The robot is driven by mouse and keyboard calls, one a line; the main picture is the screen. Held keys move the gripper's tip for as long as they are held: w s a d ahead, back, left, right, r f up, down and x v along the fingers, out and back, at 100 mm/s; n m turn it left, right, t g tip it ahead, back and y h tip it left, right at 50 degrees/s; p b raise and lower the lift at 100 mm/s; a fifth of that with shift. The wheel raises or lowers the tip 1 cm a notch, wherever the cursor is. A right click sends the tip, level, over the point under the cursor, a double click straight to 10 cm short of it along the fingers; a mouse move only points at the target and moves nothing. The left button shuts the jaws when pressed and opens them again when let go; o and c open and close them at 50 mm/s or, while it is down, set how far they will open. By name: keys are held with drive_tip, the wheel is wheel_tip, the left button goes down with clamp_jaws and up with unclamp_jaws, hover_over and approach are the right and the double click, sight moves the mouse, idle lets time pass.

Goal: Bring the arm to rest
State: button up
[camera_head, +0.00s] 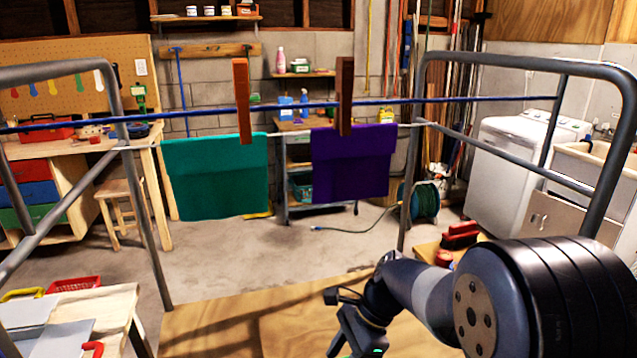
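My arm comes in from the lower right. It reaches left over the plywood surface (250,320) in front of me. My gripper (338,345) is at the bottom edge, low over the plywood and partly cut off, so its fingertips are hidden. I cannot tell whether it is open or shut. A teal cloth (215,178) and a purple cloth (352,165) hang folded over the line of the metal drying rack (150,215). The gripper is below and apart from the cloths.
The rack's right frame (600,170) rises close to my arm. A red-topped brush (460,235) lies behind the arm on the right. A low table (70,315) with a red basket (73,284) stands at lower left. Concrete floor (300,245) lies open behind the plywood.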

drive_tip(key=b+x, duration=0.1)
drive_tip(key=x, duration=0.8)
drive_tip(key=shift+s+a+f, duration=0.1)
drive_tip(key=shift+f, duration=0.15)
drive_tip(key=shift+a+f+p, duration=0.2)
drive_tip(key=shift+a+p, duration=0.05)
drive_tip(key=shift+p, duration=0.05)
drive_tip(key=shift+r+p, duration=1.5)
drive_tip(key=shift+r, duration=0.25)
drive_tip(key=shift+f, duration=0.1)
